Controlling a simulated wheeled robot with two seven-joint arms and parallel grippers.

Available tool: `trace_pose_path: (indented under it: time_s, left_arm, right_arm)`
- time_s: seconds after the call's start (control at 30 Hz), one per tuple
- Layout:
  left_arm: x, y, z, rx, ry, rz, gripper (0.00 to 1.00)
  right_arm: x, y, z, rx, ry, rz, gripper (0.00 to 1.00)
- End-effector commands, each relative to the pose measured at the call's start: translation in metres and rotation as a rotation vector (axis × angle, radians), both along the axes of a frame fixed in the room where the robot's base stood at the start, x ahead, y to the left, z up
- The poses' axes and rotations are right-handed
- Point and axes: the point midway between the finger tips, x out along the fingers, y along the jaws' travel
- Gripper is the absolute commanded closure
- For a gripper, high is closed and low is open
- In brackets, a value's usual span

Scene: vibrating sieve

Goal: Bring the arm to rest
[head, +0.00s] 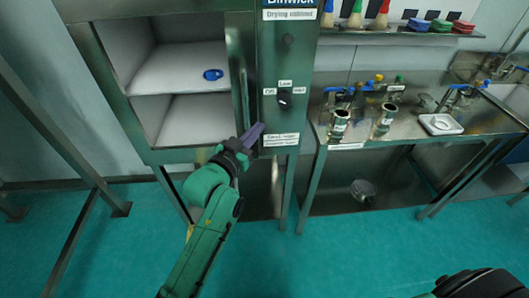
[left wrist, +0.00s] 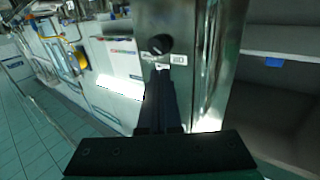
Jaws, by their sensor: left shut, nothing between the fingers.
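My left arm, green with a black wrist, reaches up from the bottom of the head view. Its left gripper (head: 257,130) is shut and empty, with dark fingers pointing up and right at the front of the drying cabinet (head: 250,20). The fingertips show just below the cabinet's black knob (head: 284,96); I cannot tell whether they touch the panel. In the left wrist view the shut fingers (left wrist: 162,75) point at the panel below the knob (left wrist: 159,44). A dark part of my right arm shows at the lower right corner of the head view; its fingers cannot be made out.
The cabinet's compartment stands open, with a blue ring-shaped object (head: 212,75) on its upper shelf (head: 170,75). A steel bench (head: 410,135) at right holds metal cylinders (head: 339,122) and a white tray (head: 440,124). Brushes stand on a wall shelf. The green floor in front is clear.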

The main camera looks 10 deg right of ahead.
Motion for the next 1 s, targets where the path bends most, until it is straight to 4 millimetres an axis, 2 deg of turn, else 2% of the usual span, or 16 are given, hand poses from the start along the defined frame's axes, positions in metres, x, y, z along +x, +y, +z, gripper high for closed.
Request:
trace_pose_path:
  time_s: [0.2,0.3,0.53,0.57,0.63,0.67,0.77,0.8,0.87,0.9,0.97,1.0]
  left_arm:
    - [-0.048,-0.002,-0.004,-0.003,0.004,-0.001,1.0]
    - [-0.063,-0.003,-0.003,-0.002,0.002,-0.002,1.0]
    - [-0.071,-0.002,-0.001,0.001,0.002,0.001,1.0]
    - [-0.07,-0.002,-0.003,0.003,0.006,0.002,1.0]
    - [-0.065,0.001,-0.02,0.023,0.032,0.013,1.0]
    - [-0.062,0.004,-0.033,0.037,0.051,0.022,1.0]
    - [-0.051,0.022,-0.104,0.112,0.158,0.07,1.0]
    - [-0.048,0.034,-0.139,0.15,0.212,0.093,1.0]
    - [-0.049,0.054,-0.194,0.205,0.297,0.129,1.0]
    - [-0.053,0.07,-0.229,0.24,0.353,0.152,1.0]
    - [-0.064,0.094,-0.28,0.292,0.437,0.185,1.0]
    - [-0.074,0.112,-0.312,0.326,0.493,0.207,1.0]
  right_arm:
    - [0.011,0.001,-0.014,0.002,-0.017,0.0,0.5]
    - [0.013,0.002,-0.017,0.002,-0.02,0.0,0.5]
    - [0.007,0.003,-0.017,0.004,-0.011,0.0,0.5]
    - [0.007,0.003,-0.017,0.004,-0.01,0.0,0.5]
    - [0.007,0.003,-0.017,0.004,-0.01,0.0,0.5]
    - [0.007,0.003,-0.017,0.004,-0.01,0.0,0.5]
    - [0.007,0.003,-0.017,0.004,-0.01,0.0,0.5]
    - [0.007,0.003,-0.017,0.004,-0.01,0.0,0.5]
    - [0.007,0.003,-0.017,0.004,-0.01,0.0,0.5]
    - [0.007,0.003,-0.017,0.004,-0.01,0.0,0.5]
    - [0.007,0.003,-0.017,0.004,-0.01,0.0,0.5]
    - [0.007,0.003,-0.017,0.004,-0.01,0.0,0.5]
